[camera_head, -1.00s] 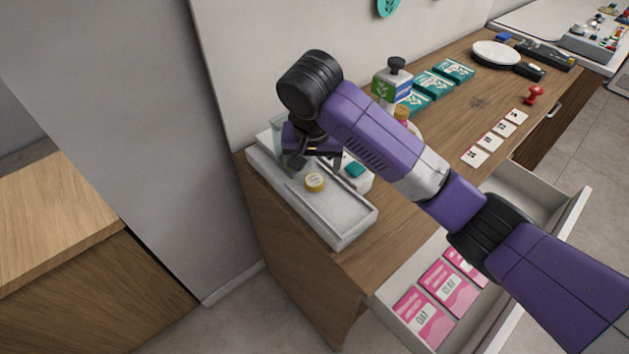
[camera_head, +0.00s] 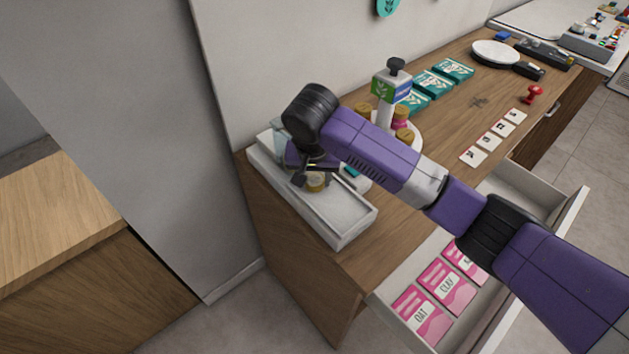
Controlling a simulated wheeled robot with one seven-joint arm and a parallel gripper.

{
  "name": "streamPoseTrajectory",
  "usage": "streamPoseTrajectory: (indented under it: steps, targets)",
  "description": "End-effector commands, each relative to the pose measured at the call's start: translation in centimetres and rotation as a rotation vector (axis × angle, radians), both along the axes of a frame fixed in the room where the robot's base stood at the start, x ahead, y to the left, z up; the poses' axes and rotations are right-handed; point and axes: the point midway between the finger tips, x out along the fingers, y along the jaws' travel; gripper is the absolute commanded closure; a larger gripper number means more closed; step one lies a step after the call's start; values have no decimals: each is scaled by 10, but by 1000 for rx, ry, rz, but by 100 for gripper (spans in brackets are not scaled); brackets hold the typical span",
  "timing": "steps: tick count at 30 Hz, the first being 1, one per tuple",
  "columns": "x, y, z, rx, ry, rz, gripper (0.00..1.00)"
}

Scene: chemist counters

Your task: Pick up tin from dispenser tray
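The fingers and wrist partly cover the tin. Whether the fingers touch it or have closed on it cannot be seen.
A white round stand (camera_head: 386,118) holding several small tins stands just behind my arm. Teal packets (camera_head: 435,82) lie along the wall. An open drawer (camera_head: 385,304) with pink packets juts out below. White cards (camera_head: 473,156) and a red stamp (camera_head: 532,95) lie on the counter.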

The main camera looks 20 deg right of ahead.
Motion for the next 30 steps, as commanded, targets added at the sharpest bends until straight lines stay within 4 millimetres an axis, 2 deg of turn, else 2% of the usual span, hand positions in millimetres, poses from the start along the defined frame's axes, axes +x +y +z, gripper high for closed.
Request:
streamPoseTrajectory:
  steps: [1,3,11,17,23,30]
  targets:
    - [0,0,0,0,0,0,85]
    - [0,0,0,0,0,0,93]
    - [0,0,2,0,-1,0,93]
    - [1,0,15,1,-2,1,93]
    - [1,1,48,2,-4,3,93]
    - [1,1,104,1,-5,1,93]
